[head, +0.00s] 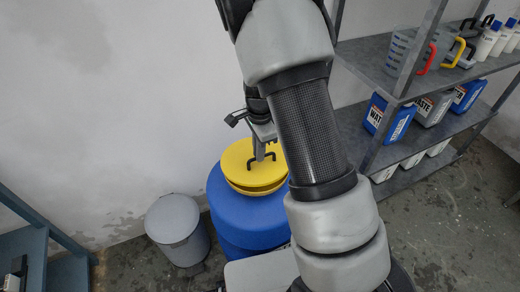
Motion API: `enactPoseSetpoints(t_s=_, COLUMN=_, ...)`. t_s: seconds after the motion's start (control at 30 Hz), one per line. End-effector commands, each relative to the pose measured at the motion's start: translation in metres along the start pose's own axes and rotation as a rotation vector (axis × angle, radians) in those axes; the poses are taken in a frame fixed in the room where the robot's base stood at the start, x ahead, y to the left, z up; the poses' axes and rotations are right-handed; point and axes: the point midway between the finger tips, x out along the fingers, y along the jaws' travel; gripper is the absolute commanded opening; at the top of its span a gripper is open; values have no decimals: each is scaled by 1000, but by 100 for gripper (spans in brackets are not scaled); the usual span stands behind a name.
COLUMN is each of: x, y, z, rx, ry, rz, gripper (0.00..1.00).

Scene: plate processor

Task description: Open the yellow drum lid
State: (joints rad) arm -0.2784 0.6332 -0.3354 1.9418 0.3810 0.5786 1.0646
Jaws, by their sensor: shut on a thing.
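The yellow drum lid (236,158) is a round disc with a black handle (251,163) on top. It sits over a yellow base (262,190) on the blue drum (233,215). A dark line shows between the lid and the base along the front edge; I cannot tell whether the lid is raised. My gripper (262,154) comes down from above and is shut on the lid's black handle. My arm hides the right side of the lid and drum.
A grey bin (177,229) stands left of the drum by the wall. A metal shelf (362,63) at the right holds jugs and blue and white containers. A blue-grey bench (40,236) is at the lower left. Some floor at the lower right is clear.

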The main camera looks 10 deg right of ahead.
Motion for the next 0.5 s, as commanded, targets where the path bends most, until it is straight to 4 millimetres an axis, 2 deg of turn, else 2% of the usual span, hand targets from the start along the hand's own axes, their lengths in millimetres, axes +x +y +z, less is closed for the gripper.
enactPoseSetpoints(t_s=0.03, x=-19, y=-5, z=0, rx=0, ry=0, rz=-6, gripper=0)
enactPoseSetpoints(t_s=0.1, x=-28, y=-13, z=1, rx=0, ry=-1, rz=-9, gripper=0)
enactPoseSetpoints(t_s=0.5, x=-66, y=-73, z=1, rx=-1, ry=1, rz=-19, gripper=0)
